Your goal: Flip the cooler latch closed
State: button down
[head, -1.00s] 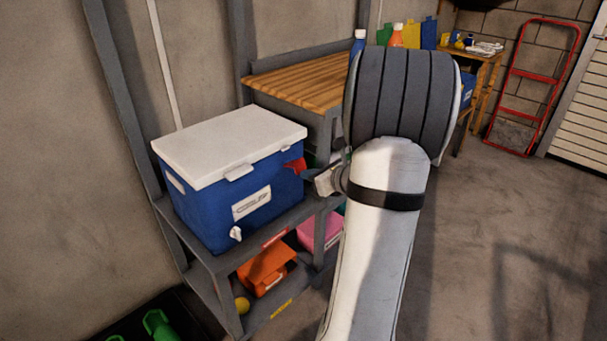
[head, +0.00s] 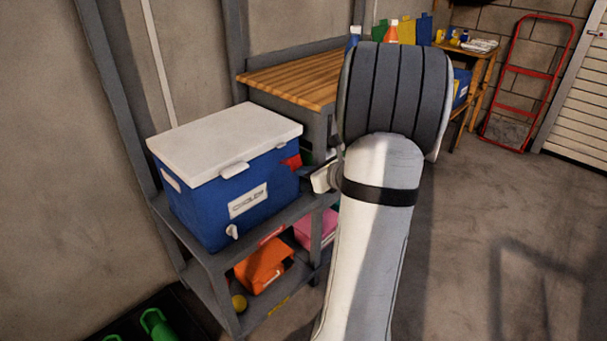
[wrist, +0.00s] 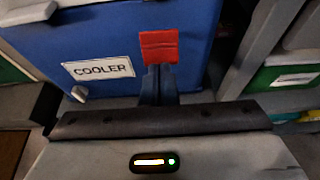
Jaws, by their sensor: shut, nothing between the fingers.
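The blue cooler (head: 215,205) with a white lid (head: 225,140) stands on a grey shelf; the lid lies flat and down. Its red latch (head: 292,161) is near the right end of the front, below the lid. In the wrist view the latch (wrist: 159,47) hangs upright and looks flat against the blue wall (wrist: 110,35). My gripper (wrist: 158,85) is shut and empty, its dark fingertips at the latch's lower edge; whether they touch it I cannot tell. In the head view my gripper (head: 309,178) is just right of the latch, partly hidden by my arm.
A white spigot (head: 232,231) and a COOLER label (head: 248,201) are on the cooler's front. A wooden bench (head: 290,80) stands behind. Orange (head: 262,264) and pink (head: 316,230) items sit on the lower shelf. The floor to the right is clear.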

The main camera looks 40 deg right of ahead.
jog(key=shift+r, duration=0.1)
jog(key=shift+r+p, duration=0.65)
jog(key=shift+r, duration=0.1)
notch_tip(320, 180, down, 5)
jog(key=s+b, duration=0.2)
jog(key=b, duration=0.2)
jog(key=f+p+v, duration=0.1)
jog(key=p+v, duration=0.2)
jog(key=v, duration=0.6)
jog(key=shift+s+d, duration=0.25)
jog(key=shift+s, duration=0.2)
jog(key=shift+f, duration=0.1)
